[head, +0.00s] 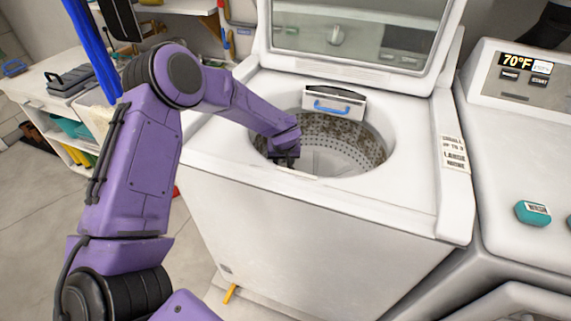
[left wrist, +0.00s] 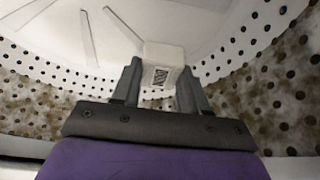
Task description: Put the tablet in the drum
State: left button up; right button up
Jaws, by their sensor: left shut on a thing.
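The tablet (left wrist: 163,58) is a small whitish block with a dark printed label, seen in the left wrist view. My left gripper (left wrist: 160,85) is shut on it, with a finger at each side. In the head view my left gripper (head: 285,160) reaches through the washer's round opening, inside the drum near its front left edge. The drum (head: 350,150) has a pale perforated wall with brown stains, and fins on its floor. The drum wall (left wrist: 30,62) also fills much of the left wrist view. The tablet cannot be made out in the head view. My right gripper is not in view.
The top-loading washer (head: 300,225) has its lid (head: 350,32) raised. A white dispenser with a blue handle (head: 332,107) sits at the opening's back. A second machine (head: 510,150) stands at right, with a teal labelled item (head: 533,212) on it. A workbench is at left.

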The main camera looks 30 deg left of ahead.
pick_arm(q)
jog(key=shift+f, duration=0.6)
jog(key=shift+f, duration=0.15)
jog(key=shift+f, duration=0.4)
jog(key=o, duration=1.2)
jog(key=shift+r, duration=0.1)
jog(key=p+v, duration=0.1)
jog(key=v, duration=1.2)
jog(key=shift+w+a, duration=0.15)
jog(key=shift+a, duration=0.05)
